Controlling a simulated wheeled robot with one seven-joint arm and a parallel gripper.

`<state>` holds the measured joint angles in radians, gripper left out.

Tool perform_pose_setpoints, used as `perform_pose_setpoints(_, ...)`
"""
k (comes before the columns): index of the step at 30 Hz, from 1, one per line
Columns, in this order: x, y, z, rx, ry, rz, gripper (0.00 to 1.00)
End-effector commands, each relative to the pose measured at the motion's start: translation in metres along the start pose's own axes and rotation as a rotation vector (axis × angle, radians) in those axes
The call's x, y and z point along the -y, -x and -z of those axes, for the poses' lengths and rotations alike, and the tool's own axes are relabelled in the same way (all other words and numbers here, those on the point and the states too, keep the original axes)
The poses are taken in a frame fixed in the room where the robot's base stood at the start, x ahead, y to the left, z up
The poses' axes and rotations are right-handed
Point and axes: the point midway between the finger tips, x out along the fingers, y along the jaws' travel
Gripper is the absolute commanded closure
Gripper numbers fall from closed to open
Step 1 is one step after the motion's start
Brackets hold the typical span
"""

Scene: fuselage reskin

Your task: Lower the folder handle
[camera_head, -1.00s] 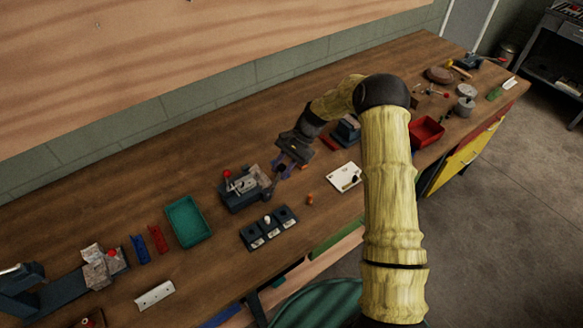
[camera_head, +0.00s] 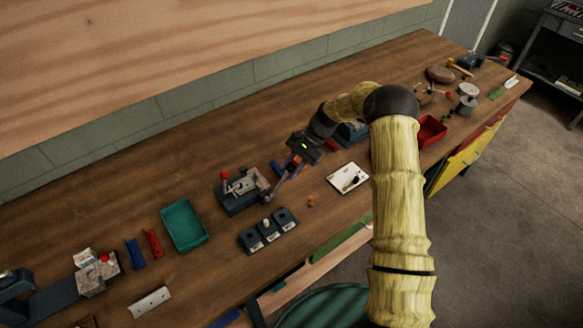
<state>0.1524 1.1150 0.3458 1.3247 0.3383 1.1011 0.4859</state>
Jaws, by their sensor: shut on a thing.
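The folder (camera_head: 241,194) is a dark grey bench tool with a red knob, standing on the wooden workbench left of my gripper. Its handle (camera_head: 277,187) looks like a grey bar slanting up and right from the folder's right side. My gripper (camera_head: 291,168) is at the upper end of this bar, shut on it. The fingers are small in view with orange and purple tints, and the exact grip is partly hidden by the gripper body.
A green tray (camera_head: 184,225) stands to the left. A white card (camera_head: 347,178) and a small orange piece (camera_head: 310,201) lie to the right. A red bin (camera_head: 431,131) is farther right.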

Motion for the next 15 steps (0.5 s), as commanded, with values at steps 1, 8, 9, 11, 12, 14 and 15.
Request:
perform_pose_setpoints(1, -0.0022, -0.0010, 0.0026, -0.004, -0.003, -0.002, 1.00)
perform_pose_setpoints(8, -0.0021, -0.0005, 0.0026, -0.004, -0.004, 0.000, 0.56)
perform_pose_setpoints(9, -0.0024, 0.0002, 0.0029, -0.004, -0.005, 0.001, 0.56)
perform_pose_setpoints(11, -0.0031, 0.0012, 0.0034, -0.004, -0.007, 0.003, 0.56)
perform_pose_setpoints(12, -0.0035, 0.0018, 0.0037, -0.004, -0.008, 0.003, 0.56)
perform_pose_setpoints(14, -0.0037, 0.0022, 0.0038, -0.004, -0.008, 0.004, 0.56)
perform_pose_setpoints(15, -0.0037, 0.0025, 0.0038, -0.003, -0.008, 0.004, 0.56)
